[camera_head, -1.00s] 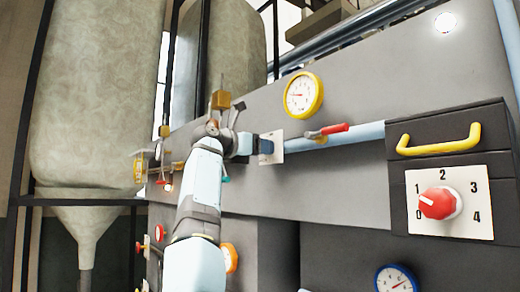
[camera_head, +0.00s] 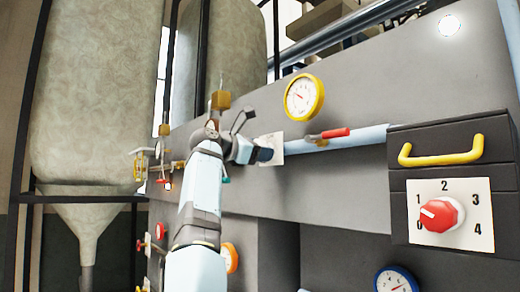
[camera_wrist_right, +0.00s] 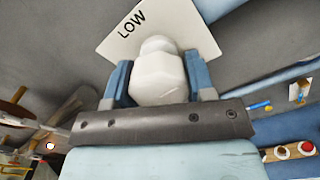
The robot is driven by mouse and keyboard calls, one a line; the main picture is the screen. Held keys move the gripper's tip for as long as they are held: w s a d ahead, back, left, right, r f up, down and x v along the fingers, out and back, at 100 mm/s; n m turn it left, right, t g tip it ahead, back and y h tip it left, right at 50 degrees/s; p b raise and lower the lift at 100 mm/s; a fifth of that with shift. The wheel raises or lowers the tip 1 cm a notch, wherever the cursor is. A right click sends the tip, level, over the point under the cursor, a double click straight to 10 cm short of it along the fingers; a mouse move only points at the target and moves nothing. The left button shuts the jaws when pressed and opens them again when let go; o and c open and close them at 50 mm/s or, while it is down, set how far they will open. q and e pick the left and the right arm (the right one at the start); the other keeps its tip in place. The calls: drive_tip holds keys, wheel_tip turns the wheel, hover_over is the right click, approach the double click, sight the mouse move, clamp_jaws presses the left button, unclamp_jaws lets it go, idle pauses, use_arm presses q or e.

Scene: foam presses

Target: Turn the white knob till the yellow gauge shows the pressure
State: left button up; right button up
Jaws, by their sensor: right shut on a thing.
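The white knob (camera_wrist_right: 158,72) sits on a white plate marked LOW in the right wrist view. My right gripper (camera_wrist_right: 158,85) has a finger on each side of the knob and is shut on it. In the head view my right gripper (camera_head: 264,155) is at the white plate (camera_head: 278,147) on the grey panel, and the knob is hidden there. The yellow gauge (camera_head: 304,97) is above and right of the gripper. Its thin needle points to the upper left of the white face; the figures are too small to read. My left gripper is not in view.
A pipe with a red-handled lever (camera_head: 334,134) runs right of the plate. A dark box with a yellow handle (camera_head: 440,158) and a red dial knob (camera_head: 440,214) stands at the right. A blue gauge (camera_head: 396,281) is below. Small valves and fittings line the panel's left side.

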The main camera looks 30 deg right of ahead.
idle(0.3)
drive_tip(key=o, duration=0.9)
drive_tip(key=shift+c, duration=0.2)
drive_tip(key=shift+o, duration=0.4)
drive_tip(key=shift+a, duration=0.1)
drive_tip(key=shift+a+f, duration=0.1)
drive_tip(key=shift+a, duration=0.2)
drive_tip(key=s+a+b, duration=0.1)
drive_tip(key=a+b, duration=0.2)
drive_tip(key=a, duration=1)
